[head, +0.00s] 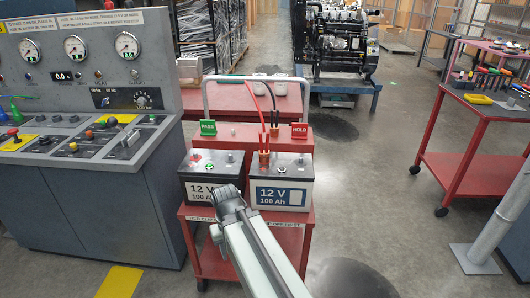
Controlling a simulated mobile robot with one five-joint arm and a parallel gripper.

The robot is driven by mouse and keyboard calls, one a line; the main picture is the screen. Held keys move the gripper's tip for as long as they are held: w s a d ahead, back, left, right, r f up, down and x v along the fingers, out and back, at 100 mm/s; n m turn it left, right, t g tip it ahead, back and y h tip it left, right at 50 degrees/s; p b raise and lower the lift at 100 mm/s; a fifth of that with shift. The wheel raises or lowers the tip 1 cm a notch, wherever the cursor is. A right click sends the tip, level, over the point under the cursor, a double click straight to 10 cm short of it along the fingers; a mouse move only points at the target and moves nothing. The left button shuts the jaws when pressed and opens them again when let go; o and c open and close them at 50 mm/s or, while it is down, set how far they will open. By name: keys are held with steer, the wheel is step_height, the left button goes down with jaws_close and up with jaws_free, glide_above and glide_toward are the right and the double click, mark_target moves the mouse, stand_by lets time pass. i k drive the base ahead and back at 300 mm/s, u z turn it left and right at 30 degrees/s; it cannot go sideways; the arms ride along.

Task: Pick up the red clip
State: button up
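The red clip (264,158) stands upright at the left side of the top of the right 12 V battery (284,195). A red cable (255,102) runs up from it and loops left.
The batteries sit on a red cart (208,268) with a green PASS sign (208,127) and a red HOLD sign (299,130). A control console (85,195) stands close on the left. A red tool cart (446,175) and a slanted grey post (497,225) are on the right.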

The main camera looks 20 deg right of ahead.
mark_target(266, 153)
steer(key=u, duration=0.2)
steer(key=i, duration=1.05)
steer(key=u, duration=0.45)
steer(key=k, duration=0.75)
steer(key=u, duration=0.25)
steer(key=i, duration=0.75)
steer(key=z, duration=0.05)
